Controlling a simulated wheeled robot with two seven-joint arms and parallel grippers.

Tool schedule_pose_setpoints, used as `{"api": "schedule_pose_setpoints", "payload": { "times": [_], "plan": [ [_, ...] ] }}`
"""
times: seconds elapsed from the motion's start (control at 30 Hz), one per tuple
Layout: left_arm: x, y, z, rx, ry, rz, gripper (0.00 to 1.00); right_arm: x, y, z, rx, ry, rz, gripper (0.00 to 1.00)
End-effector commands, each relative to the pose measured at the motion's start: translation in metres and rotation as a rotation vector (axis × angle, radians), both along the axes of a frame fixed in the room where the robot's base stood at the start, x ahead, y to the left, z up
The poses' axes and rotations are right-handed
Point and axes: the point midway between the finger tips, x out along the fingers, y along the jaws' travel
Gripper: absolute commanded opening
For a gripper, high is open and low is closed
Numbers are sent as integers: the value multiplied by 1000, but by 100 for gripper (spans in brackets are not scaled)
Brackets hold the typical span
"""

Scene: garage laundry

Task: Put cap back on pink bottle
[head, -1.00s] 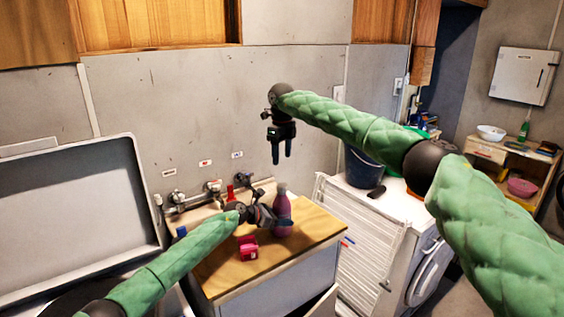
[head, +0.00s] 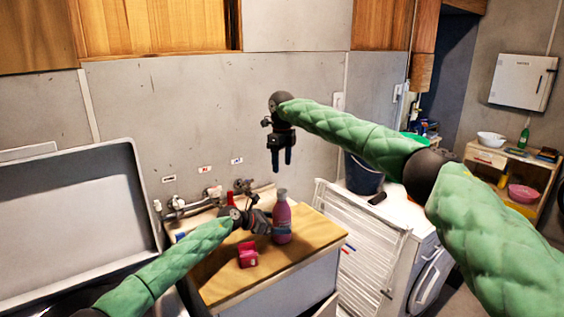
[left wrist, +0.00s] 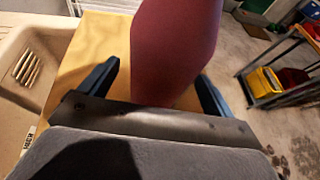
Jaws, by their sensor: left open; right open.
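The pink bottle (head: 283,220) stands upright on the wooden counter top, with a greyish top end; I cannot tell whether that is a cap or the neck. In the left wrist view the bottle (left wrist: 172,45) looms large, ahead of and between the open fingers. My left gripper (head: 266,224) is open at the bottle's left side, level with its body; contact cannot be told. My right gripper (head: 281,160) is open and empty, pointing down in the air above the bottle. I cannot make out a separate cap.
A small pink-red box (head: 247,255) sits on the counter (head: 310,236) in front of the bottle. Taps (head: 180,206) and a sink (left wrist: 32,65) lie to the left. A white drying rack (head: 355,225) and a washing machine (head: 425,262) stand to the right.

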Motion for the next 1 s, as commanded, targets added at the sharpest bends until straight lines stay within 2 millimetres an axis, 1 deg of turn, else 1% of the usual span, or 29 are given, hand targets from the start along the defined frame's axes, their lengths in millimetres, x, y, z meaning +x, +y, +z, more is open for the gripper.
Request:
{"api": "schedule_pose_setpoints", "payload": {
  "times": [0.03, 0.2, 0.4, 0.57, 0.87, 0.97, 1.0],
  "plan": [
    [-3, 7, -1, 2, -2, 0, 89, 0, 0, -6, 0, 0, 0, 61],
    [-13, 27, 8, 2, -1, 1, 89, 0, 0, -16, 0, 0, 0, 61],
    [-21, 43, 17, 0, 0, 1, 89, 0, 0, -22, 0, 0, 0, 61],
    [-23, 47, 20, 0, 1, 0, 89, 0, 0, -23, 0, 0, 0, 61],
    [-23, 47, 21, 0, 1, 0, 89, 0, 0, -23, 0, 0, 0, 61],
    [-23, 47, 28, 0, 1, 0, 89, 0, 0, -16, 0, 0, 0, 61],
    [-23, 47, 34, 0, 1, 0, 89, 0, 0, -10, 0, 0, 0, 61]
  ]
}}
